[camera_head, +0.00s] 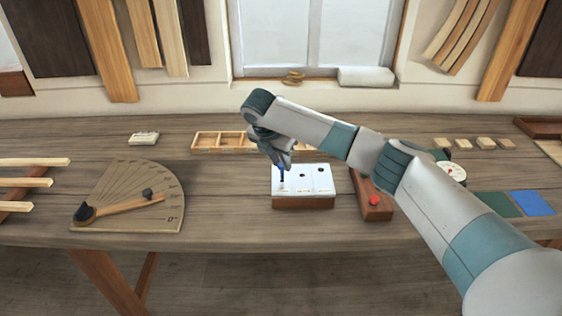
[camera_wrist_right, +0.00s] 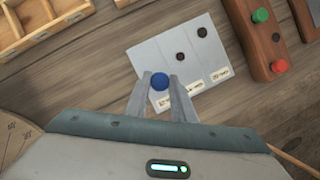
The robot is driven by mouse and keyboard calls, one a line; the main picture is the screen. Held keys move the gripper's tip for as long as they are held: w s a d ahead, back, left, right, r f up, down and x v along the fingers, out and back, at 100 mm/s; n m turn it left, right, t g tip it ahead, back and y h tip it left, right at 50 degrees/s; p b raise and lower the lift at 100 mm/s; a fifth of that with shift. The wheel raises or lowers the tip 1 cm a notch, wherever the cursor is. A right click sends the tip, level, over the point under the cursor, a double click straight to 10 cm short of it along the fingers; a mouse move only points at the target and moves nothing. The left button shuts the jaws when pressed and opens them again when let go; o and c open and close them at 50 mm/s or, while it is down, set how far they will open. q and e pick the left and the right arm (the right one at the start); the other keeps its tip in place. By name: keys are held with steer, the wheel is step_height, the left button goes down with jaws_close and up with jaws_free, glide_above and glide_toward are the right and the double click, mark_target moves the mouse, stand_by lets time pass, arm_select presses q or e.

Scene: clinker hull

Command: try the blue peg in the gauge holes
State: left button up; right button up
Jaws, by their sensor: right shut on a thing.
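The gauge is a wooden block (camera_head: 304,202) with a white top that also shows in the wrist view (camera_wrist_right: 150,52). Two dark holes show in the wrist view, a middle one (camera_wrist_right: 180,56) and a larger far one (camera_wrist_right: 202,32); printed labels lie beside them. My right gripper (camera_head: 281,166) is shut on the blue peg (camera_head: 281,173), over the gauge's left end. In the wrist view the peg's round blue top (camera_wrist_right: 159,80) sits between the fingertips. The peg and fingers cover the left hole's place; I cannot tell whether the tip is inside. My left gripper is not in view.
A wooden block with a red knob (camera_head: 374,200) stands right of the gauge; its green knob (camera_wrist_right: 260,15) shows in the wrist view. A compartmented wooden tray (camera_head: 205,142) lies behind. A fan-shaped angle board (camera_head: 150,180) lies left, with bare table between it and the gauge.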

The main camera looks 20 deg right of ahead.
steer(key=shift+f+p, duration=0.4)
steer(key=shift+f, duration=1.2)
stand_by(1.0)
steer(key=shift+r, duration=0.15)
stand_by(0.3)
steer(key=shift+r+p, duration=2.5)
steer(key=shift+p, duration=0.1)
